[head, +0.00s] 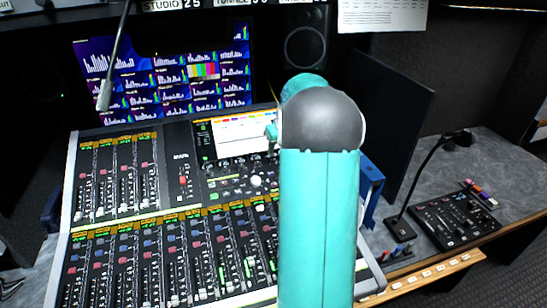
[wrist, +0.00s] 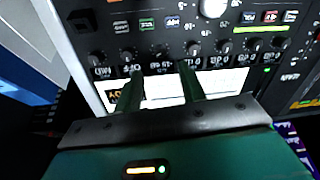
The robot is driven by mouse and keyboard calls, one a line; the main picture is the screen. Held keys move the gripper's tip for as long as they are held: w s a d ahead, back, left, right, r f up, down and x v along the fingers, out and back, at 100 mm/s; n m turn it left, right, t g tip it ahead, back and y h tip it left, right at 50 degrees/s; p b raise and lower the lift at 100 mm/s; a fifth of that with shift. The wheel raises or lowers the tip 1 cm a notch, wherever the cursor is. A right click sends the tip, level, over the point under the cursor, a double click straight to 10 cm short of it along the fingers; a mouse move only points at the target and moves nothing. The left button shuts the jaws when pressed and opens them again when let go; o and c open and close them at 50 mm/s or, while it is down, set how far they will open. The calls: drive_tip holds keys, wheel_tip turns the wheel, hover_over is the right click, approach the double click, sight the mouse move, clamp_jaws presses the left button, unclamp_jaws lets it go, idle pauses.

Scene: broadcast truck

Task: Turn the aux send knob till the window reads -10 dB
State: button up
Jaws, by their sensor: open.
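The wrist view shows a row of small dark knobs on the black console panel, upside down, with a small readout window by each. I cannot tell which is the aux send knob; one knob (wrist: 160,54) lies between and just beyond the fingertips. My gripper (wrist: 161,70) is open and empty, its two dark fingers apart and pointing at this row. I cannot tell whether they touch the knob. The windows' figures are inverted and too small to read surely. In the head view my arm hides part of the console (head: 183,160).
A black screen (head: 392,125) stands right of my arm. A gooseneck lamp (head: 425,172) and a small black control panel (head: 452,217) are on the grey desk at right. A microphone (head: 104,92) hangs over the console's left. Monitors (head: 165,75) and a speaker (head: 306,47) stand behind.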

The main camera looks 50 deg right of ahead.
sight(274, 159)
drive_tip(key=x, duration=0.7)
drive_tip(key=shift+w+f, duration=0.1)
drive_tip(key=shift+f, duration=0.05)
clamp_jaws()
